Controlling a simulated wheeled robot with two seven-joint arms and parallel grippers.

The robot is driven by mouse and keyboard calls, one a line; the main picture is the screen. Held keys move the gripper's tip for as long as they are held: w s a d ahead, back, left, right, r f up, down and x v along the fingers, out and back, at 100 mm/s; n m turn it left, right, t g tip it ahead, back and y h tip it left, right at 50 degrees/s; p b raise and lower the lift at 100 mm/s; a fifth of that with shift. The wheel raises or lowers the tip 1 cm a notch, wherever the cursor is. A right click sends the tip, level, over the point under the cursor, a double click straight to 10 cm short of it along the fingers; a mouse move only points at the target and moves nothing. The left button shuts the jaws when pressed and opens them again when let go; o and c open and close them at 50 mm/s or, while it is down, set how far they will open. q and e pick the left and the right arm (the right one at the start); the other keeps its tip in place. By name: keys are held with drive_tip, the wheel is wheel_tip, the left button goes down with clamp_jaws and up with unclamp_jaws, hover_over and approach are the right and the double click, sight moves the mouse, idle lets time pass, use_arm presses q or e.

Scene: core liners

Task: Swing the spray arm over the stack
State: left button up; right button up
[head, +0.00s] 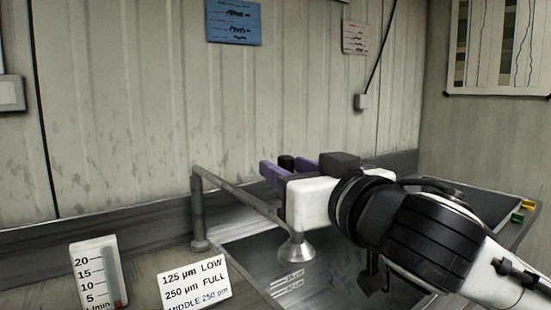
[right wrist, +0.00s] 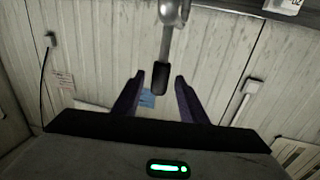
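The spray arm (head: 245,196) is a grey pipe running from an upright post at the back left to a flared spray head (head: 297,248) over the sink. In the right wrist view the handle (right wrist: 163,78) hangs from grey metal between the fingertips. My right gripper (head: 282,168) is open, its purple fingers on either side of the handle; gaps show on both sides in the right wrist view (right wrist: 159,80). No stack can be made out. My left gripper is out of view.
The dark sink (head: 268,246) lies below the spray arm, partly hidden by my right arm. A flow gauge (head: 98,272) and a sign (head: 195,285) with sieve sizes stand at the front left. Yellow and green items (head: 523,210) lie on the right edge. A corrugated wall is behind.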

drive_tip(key=shift+p+x, duration=0.3)
drive_tip(key=shift+x, duration=2.35)
clamp_jaws()
